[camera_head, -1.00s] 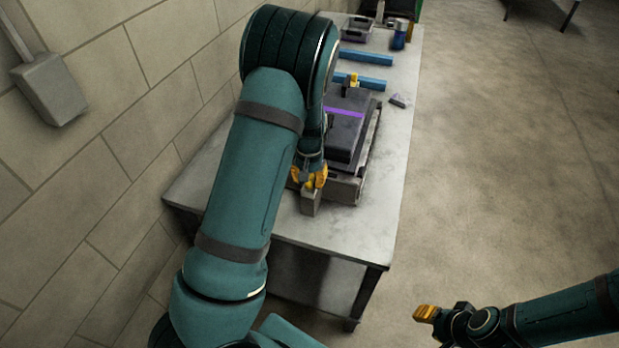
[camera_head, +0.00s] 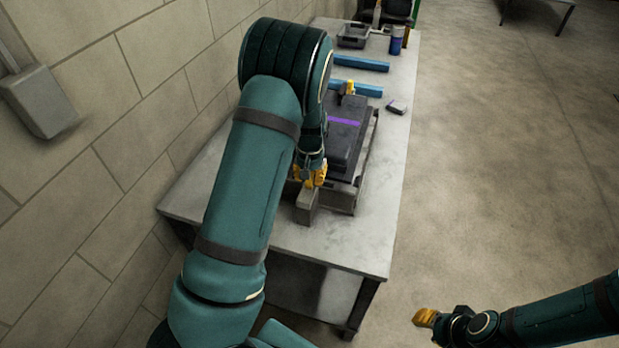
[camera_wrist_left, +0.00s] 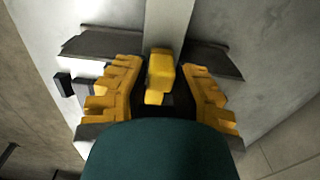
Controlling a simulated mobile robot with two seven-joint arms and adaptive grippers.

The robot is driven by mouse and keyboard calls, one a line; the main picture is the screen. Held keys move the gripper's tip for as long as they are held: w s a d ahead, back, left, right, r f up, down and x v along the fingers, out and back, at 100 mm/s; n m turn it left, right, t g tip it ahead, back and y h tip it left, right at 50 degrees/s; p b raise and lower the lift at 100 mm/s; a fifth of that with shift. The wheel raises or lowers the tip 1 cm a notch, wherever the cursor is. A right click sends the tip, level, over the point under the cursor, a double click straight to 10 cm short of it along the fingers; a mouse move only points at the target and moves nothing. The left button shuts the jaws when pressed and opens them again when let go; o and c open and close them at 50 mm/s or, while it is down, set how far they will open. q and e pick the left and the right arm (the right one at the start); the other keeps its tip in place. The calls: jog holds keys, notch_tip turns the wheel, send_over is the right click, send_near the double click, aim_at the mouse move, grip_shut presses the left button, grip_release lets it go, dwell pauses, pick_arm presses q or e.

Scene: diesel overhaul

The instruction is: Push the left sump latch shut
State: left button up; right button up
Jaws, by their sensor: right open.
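The sump (camera_head: 343,140) is a dark box with a purple stripe on the workbench. A yellow latch piece (camera_wrist_left: 160,72) shows between the fingers of my left gripper (camera_wrist_left: 160,90) in the left wrist view, with a pale grey bar (camera_wrist_left: 167,22) running on beyond it. The fingers stand apart on both sides of the piece; I cannot tell whether they touch it. In the head view my left gripper (camera_head: 313,180) is at the sump's near end, just above a grey block-like part (camera_head: 307,207). My right gripper (camera_head: 427,317) is open and empty, off the bench at lower right.
Another yellow piece (camera_head: 348,87) stands at the sump's far end. Blue bars (camera_head: 361,63), a grey tray (camera_head: 353,36), a blue can (camera_head: 397,40) and a small dark item (camera_head: 397,107) lie farther back. The bench (camera_head: 340,241) is clear at its near right. A wall (camera_head: 110,110) bounds the left.

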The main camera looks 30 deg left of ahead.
pick_arm(q)
jog(key=o, duration=0.3)
jog(key=shift+r, duration=0.1)
notch_tip(320, 180, up, 12)
jog(key=shift+f, duration=0.1)
dwell(0.4)
dwell(0.4)
